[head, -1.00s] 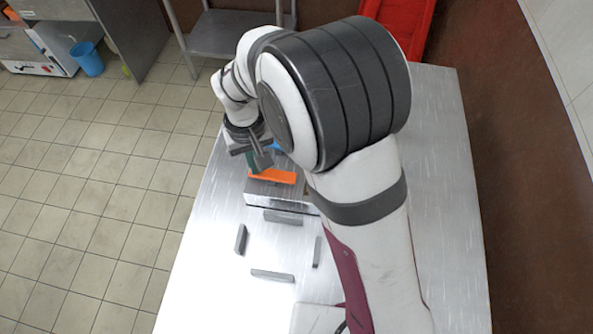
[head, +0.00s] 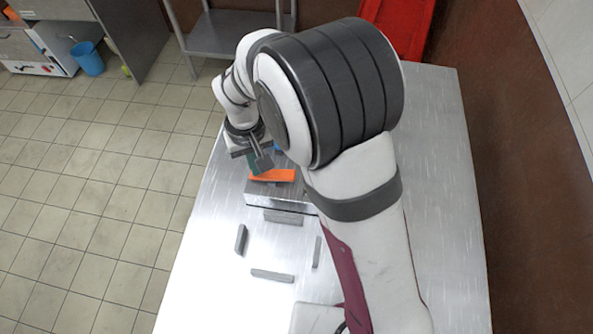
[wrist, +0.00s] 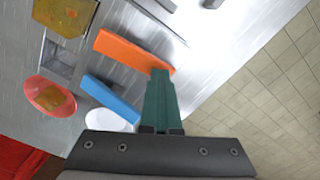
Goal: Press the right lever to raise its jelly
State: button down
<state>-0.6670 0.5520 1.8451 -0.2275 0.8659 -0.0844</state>
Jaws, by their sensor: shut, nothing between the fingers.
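An orange lever (wrist: 133,50) and a blue lever (wrist: 110,98) lie side by side in the wrist view. The orange lever (head: 272,176) also shows in the head view, on a metal block (head: 278,193). My gripper (wrist: 160,74) is shut and empty, its teal fingers over the outer end of the orange lever; whether they touch it is unclear. A yellow translucent jelly (wrist: 68,14) shows at the top left of the wrist view. My arm hides much of the block in the head view.
A white round dish (wrist: 112,119) is partly hidden behind the gripper. Several grey bars, one at the front (head: 272,275), lie on the metal table (head: 205,285). A square recess (wrist: 58,58) is beside the orange lever. The tiled floor is beyond the table's left edge.

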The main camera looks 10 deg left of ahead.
notch_tip(320, 180, up, 8)
dwell(0.6)
